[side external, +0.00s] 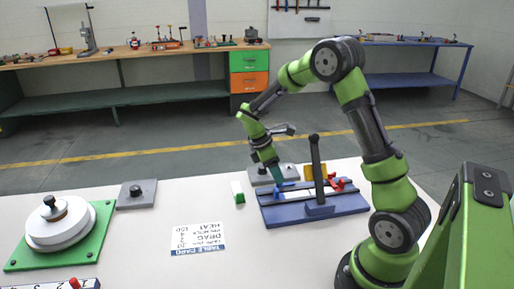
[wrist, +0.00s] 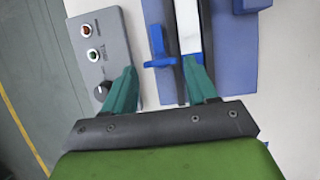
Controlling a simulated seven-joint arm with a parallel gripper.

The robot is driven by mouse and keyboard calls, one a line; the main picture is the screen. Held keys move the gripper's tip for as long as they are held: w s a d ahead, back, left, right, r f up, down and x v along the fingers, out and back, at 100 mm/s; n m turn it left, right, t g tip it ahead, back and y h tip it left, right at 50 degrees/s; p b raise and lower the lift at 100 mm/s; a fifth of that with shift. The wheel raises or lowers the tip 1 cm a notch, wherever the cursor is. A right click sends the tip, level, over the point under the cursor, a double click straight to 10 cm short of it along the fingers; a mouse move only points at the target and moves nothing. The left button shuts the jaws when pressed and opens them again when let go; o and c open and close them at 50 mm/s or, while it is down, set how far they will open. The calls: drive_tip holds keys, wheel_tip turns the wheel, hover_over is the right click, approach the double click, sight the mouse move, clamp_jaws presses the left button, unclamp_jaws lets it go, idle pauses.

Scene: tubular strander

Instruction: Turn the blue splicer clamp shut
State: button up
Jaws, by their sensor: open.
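The blue splicer clamp (wrist: 160,62) shows in the wrist view as a blue handle with a crosswise bar, at the left edge of the splicer's pale channel. In the side view the clamp (side external: 284,187) is on the left part of the splicer's blue base (side external: 318,209), partly hidden by my gripper. My gripper (side external: 274,171) points down over it. In the wrist view my gripper (wrist: 160,67) has its two teal fingers apart, one on each side of the clamp. The right finger lies close to the bar's end; I cannot tell whether they touch.
A tall black lever (side external: 316,158) and a red clamp (side external: 338,184) stand on the splicer to the right. A grey control box (wrist: 100,45) is close on the left finger's side.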

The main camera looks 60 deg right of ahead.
drive_tip(key=shift+x, duration=1.35)
drive_tip(key=shift+c, duration=0.4)
drive_tip(key=c, duration=0.7)
